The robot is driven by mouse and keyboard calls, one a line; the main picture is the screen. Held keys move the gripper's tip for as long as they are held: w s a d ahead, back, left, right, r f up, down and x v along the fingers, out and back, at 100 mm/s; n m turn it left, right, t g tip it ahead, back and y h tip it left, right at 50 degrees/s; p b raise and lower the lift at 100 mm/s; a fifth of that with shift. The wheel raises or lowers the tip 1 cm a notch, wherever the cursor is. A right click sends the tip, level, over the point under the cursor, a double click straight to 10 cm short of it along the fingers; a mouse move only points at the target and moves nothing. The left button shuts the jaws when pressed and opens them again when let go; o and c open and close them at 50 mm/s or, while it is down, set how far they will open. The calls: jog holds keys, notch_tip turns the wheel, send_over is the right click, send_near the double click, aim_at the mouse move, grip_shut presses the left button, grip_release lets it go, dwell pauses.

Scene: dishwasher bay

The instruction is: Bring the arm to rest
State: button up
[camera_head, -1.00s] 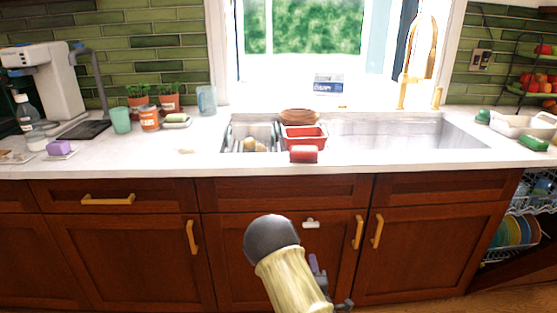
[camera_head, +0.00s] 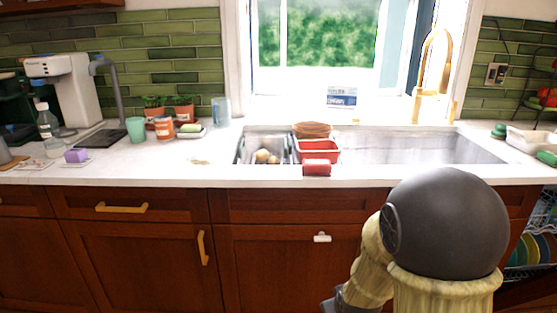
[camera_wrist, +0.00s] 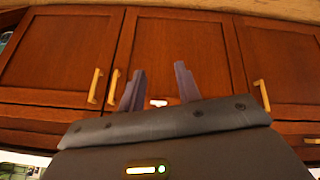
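My gripper (camera_wrist: 158,82) shows in the wrist view with its two dark fingers spread apart. Nothing is between them. Beyond the fingers are the wooden cabinet doors (camera_wrist: 190,45). In the head view, my arm's dark round joint and pale links fill the lower right, in front of the cabinets. The fingers cannot be made out in the head view.
The counter (camera_head: 120,173) runs across the head view, with a sink (camera_head: 400,148) at centre right. A red container (camera_head: 318,150) sits at the sink. A rack with dishes (camera_head: 530,248) is at far right. Gold handles (camera_head: 203,247) stick out from the cabinets.

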jog(key=s+r+m+g, duration=0.3)
jog(key=s+r+g, duration=0.15)
jog(key=s, duration=0.65)
notch_tip(320, 180, up, 29)
jog(key=p, duration=2.9)
jog(key=shift+r+t, duration=0.15)
jog(key=shift+t, duration=0.2)
jog(key=shift+o, duration=0.3)
jog(key=shift+s+d, duration=0.1)
